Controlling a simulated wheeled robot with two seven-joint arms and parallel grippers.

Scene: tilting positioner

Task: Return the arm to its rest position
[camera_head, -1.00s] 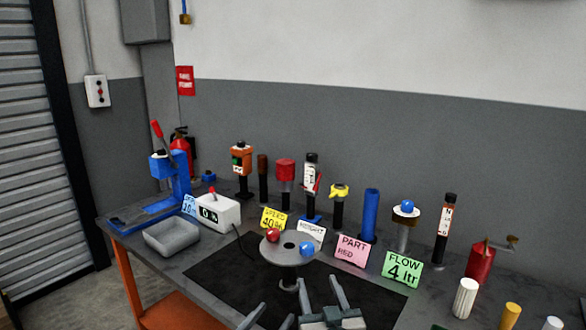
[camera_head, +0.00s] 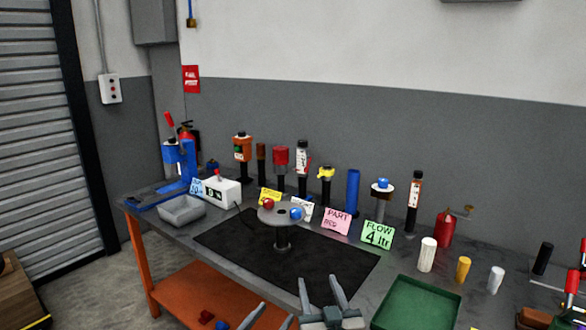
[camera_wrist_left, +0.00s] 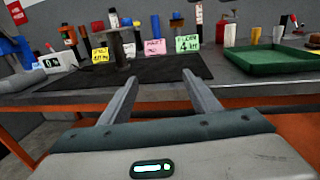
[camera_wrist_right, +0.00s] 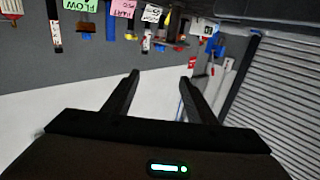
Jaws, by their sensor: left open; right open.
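My left gripper (camera_head: 268,313) is at the bottom edge of the head view, mostly cut off. In the left wrist view its fingers (camera_wrist_left: 163,82) are apart and empty, in front of the table's front edge. My right gripper (camera_head: 319,279) is just right of it in the head view, its fingers apart and empty before the black mat. In the right wrist view its fingers (camera_wrist_right: 161,75) are also apart, with the scene upside down. The tilting positioner's round grey plate (camera_head: 281,215) stands on the mat, bearing a red ball (camera_head: 269,203) and a blue ball (camera_head: 296,213). Both grippers are clear of it.
The black mat (camera_head: 330,255) lies bare in front of the positioner. A grey bin (camera_head: 181,211) is at left and a green tray (camera_head: 416,308) at front right. Several tools and cards line the back. An orange shelf (camera_head: 190,275) is below the table.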

